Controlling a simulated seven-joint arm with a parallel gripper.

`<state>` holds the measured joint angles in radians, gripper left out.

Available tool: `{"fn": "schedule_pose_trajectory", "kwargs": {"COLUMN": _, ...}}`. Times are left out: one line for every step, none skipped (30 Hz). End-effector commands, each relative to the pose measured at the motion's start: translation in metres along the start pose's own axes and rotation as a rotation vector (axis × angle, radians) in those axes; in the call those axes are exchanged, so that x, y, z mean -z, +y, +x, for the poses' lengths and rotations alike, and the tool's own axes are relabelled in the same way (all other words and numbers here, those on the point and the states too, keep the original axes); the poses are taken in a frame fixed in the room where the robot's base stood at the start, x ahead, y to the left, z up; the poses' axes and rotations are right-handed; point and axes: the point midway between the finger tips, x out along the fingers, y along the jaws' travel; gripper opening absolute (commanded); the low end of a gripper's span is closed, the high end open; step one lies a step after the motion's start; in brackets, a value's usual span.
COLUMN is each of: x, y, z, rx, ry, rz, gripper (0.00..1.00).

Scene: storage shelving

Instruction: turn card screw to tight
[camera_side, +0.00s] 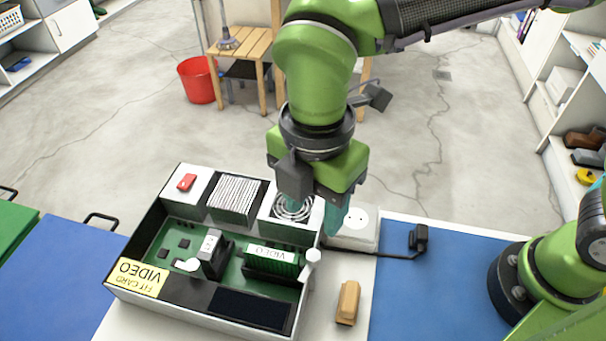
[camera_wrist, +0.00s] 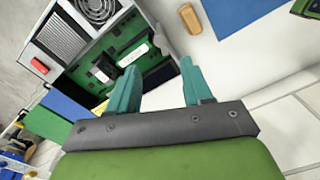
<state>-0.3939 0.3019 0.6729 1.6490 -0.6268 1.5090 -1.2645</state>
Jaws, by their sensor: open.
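The open computer case (camera_side: 210,300) sits on the table, with a green board inside. A card labelled VIDEO (camera_side: 270,254) stands at its right side; its label also shows in the wrist view (camera_wrist: 132,54).
A fan grille (camera_side: 293,207) is at the back. A tan block (camera_side: 348,302) lies right of the case. A white socket box (camera_side: 353,226) with a black plug (camera_side: 419,237) is behind it.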

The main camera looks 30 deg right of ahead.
Motion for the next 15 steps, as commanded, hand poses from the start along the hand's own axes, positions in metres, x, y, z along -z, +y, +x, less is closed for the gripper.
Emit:
{"fn": "schedule_pose_trajectory", "kwargs": {"x": 0.000, "y": -0.001, "z": 0.013, "rx": 0.006, "ry": -0.002, "rz": 0.000, "gripper": 0.50}}
{"fn": "schedule_pose_trajectory", "kwargs": {"x": 0.000, "y": -0.001, "z": 0.020, "rx": 0.006, "ry": -0.001, "rz": -0.001, "gripper": 0.50}}
{"fn": "schedule_pose_trajectory", "kwargs": {"x": 0.000, "y": -0.001, "z": 0.028, "rx": 0.006, "ry": -0.001, "rz": 0.000, "gripper": 0.50}}
{"fn": "schedule_pose_trajectory", "kwargs": {"x": 0.000, "y": -0.001, "z": 0.035, "rx": 0.006, "ry": -0.001, "rz": -0.001, "gripper": 0.50}}
{"fn": "schedule_pose_trajectory", "kwargs": {"x": 0.000, "y": -0.001, "z": 0.042, "rx": 0.006, "ry": -0.001, "rz": 0.000, "gripper": 0.50}}
{"fn": "schedule_pose_trajectory", "kwargs": {"x": 0.000, "y": -0.001, "z": 0.050, "rx": 0.006, "ry": 0.000, "rz": -0.001, "gripper": 0.50}}
{"fn": "schedule_pose_trajectory", "kwargs": {"x": 0.000, "y": -0.001, "z": 0.056, "rx": 0.006, "ry": 0.000, "rz": 0.001, "gripper": 0.50}}
{"fn": "schedule_pose_trajectory", "kwargs": {"x": 0.000, "y": -0.001, "z": 0.062, "rx": 0.005, "ry": 0.000, "rz": 0.000, "gripper": 0.50}}
{"fn": "schedule_pose_trajectory", "kwargs": {"x": 0.000, "y": -0.001, "z": 0.070, "rx": 0.005, "ry": 0.000, "rz": 0.001, "gripper": 0.50}}
{"fn": "schedule_pose_trajectory", "kwargs": {"x": 0.000, "y": -0.001, "z": 0.075, "rx": 0.005, "ry": 0.000, "rz": 0.000, "gripper": 0.50}}
{"fn": "schedule_pose_trajectory", "kwargs": {"x": 0.000, "y": -0.001, "z": 0.079, "rx": 0.004, "ry": 0.000, "rz": 0.001, "gripper": 0.50}}
{"fn": "schedule_pose_trajectory", "kwargs": {"x": 0.000, "y": -0.001, "z": 0.085, "rx": 0.004, "ry": 0.001, "rz": 0.001, "gripper": 0.50}}
{"fn": "schedule_pose_trajectory", "kwargs": {"x": 0.000, "y": -0.001, "z": 0.089, "rx": 0.004, "ry": 0.000, "rz": 0.001, "gripper": 0.50}}
{"fn": "schedule_pose_trajectory", "kwargs": {"x": 0.000, "y": 0.000, "z": 0.092, "rx": 0.003, "ry": 0.000, "rz": 0.001, "gripper": 0.50}}
{"fn": "schedule_pose_trajectory", "kwargs": {"x": 0.000, "y": 0.000, "z": 0.096, "rx": 0.002, "ry": 0.000, "rz": 0.001, "gripper": 0.50}}
